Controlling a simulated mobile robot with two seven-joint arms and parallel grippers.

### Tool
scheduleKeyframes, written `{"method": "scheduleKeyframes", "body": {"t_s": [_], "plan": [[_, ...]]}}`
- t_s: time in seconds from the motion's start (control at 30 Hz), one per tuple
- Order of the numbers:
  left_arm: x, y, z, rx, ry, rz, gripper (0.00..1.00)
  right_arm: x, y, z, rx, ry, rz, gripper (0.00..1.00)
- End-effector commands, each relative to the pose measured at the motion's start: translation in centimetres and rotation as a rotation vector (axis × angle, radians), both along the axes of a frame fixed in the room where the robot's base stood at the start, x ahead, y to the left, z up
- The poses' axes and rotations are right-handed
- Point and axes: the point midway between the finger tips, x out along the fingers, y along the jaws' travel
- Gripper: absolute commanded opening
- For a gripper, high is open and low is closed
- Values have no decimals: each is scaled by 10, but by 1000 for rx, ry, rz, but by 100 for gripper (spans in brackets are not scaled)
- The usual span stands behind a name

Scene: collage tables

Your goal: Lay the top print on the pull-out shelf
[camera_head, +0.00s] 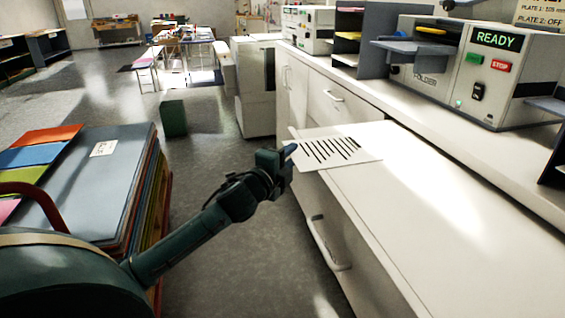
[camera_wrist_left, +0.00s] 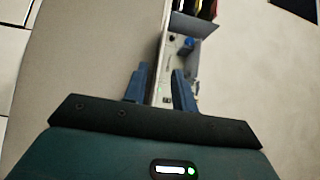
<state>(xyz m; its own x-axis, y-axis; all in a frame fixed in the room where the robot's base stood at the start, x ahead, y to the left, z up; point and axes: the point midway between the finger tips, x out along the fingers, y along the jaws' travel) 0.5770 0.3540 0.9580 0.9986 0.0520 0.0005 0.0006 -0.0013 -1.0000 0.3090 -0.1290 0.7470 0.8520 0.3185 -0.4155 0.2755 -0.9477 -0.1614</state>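A white print (camera_head: 345,157) with slanted black bars shows in the head view at the far left corner of the white pull-out shelf (camera_head: 440,215). Its left end sticks out past the shelf edge; I cannot tell whether all of the rest touches the shelf. My left gripper (camera_head: 289,150) is at that overhanging end, its blue fingertip right at the print's edge. In the left wrist view my two blue fingers (camera_wrist_left: 161,80) stand apart with a narrow gap, and background shows between them. I cannot make out the print there. My right gripper is not in view.
A folder machine (camera_head: 425,75) and a grey control box with a READY sign (camera_head: 495,75) stand on the counter behind. A stack of coloured boards (camera_head: 90,180) is at the left. A green box (camera_head: 173,118) stands on the floor. Most of the shelf is clear.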

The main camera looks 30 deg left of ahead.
Motion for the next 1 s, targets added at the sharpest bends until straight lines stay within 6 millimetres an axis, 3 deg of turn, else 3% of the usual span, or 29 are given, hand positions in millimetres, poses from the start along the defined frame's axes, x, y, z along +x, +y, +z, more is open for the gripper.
{"method": "scheduleKeyframes", "body": {"t_s": [0.17,0.7,1.0], "plan": [[-18,-1,-2,1,3,0,27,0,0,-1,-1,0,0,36],[-112,-6,-2,-1,3,0,27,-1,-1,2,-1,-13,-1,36],[-130,-7,0,0,0,0,27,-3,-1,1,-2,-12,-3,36]]}}
